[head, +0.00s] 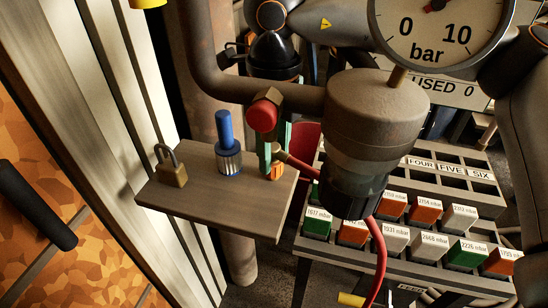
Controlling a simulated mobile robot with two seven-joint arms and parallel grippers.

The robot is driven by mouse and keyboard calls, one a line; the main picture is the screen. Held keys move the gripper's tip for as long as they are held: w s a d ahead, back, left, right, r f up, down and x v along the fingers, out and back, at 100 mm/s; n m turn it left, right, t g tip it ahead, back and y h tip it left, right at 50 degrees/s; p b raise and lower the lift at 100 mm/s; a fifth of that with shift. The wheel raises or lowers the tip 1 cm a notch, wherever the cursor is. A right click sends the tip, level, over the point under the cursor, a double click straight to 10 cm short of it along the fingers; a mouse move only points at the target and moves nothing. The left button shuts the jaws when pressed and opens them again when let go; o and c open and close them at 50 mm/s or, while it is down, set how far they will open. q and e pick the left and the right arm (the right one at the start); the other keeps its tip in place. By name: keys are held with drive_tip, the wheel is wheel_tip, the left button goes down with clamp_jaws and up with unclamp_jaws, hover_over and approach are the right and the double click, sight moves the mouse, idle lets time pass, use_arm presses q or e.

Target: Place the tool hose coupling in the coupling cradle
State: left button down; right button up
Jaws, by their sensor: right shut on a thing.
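My right gripper (274,151) reaches down behind the rusty pipe, its green fingers over the right end of a wooden shelf. It is shut on the tool hose coupling, whose brass end (283,157) shows beside the fingers, with a red hose (379,245) leading off to the right. The pipe and its red cap hide part of the gripper. A small orange piece shows low at the fingertips; I cannot tell what it belongs to. I cannot make out the coupling cradle clearly, nor whether the coupling touches the shelf. My left gripper is not in view.
The wooden shelf (215,205) carries a padlock (171,170) and a blue-topped knurled metal piece (228,150). The rusty pipe (215,85), red cap (263,116) and pressure gauge (440,30) stand in front. A rack (420,268) of labelled coloured blocks lies at right.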

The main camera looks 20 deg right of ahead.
clamp_jaws()
